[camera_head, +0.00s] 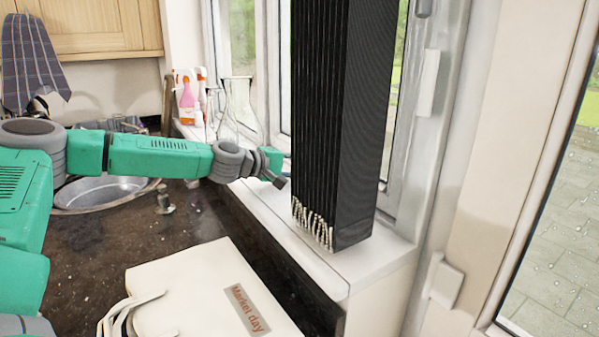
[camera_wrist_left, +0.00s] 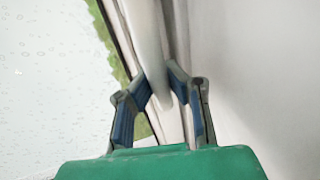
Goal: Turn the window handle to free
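In the left wrist view a smooth white bar, which looks like the window handle (camera_wrist_left: 152,45), runs down along the window frame. My left gripper (camera_wrist_left: 160,76) is open, with a finger on each side of the bar's lower end; whether they touch it I cannot tell. In the head view a white upright handle (camera_head: 428,82) sits on the frame right of the black block; I cannot tell if it is the same one. My left arm reaches in from the left, and its hand is mostly hidden behind the black block. My right gripper is not in view.
A tall black ribbed block (camera_head: 355,130) stands on the white sill, beside my left wrist. Glass flasks (camera_head: 238,115) and a spray bottle (camera_head: 187,95) stand behind my arm. A cream bag (camera_head: 190,290) lies on the dark worktop (camera_head: 95,255), near a sink (camera_head: 100,192).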

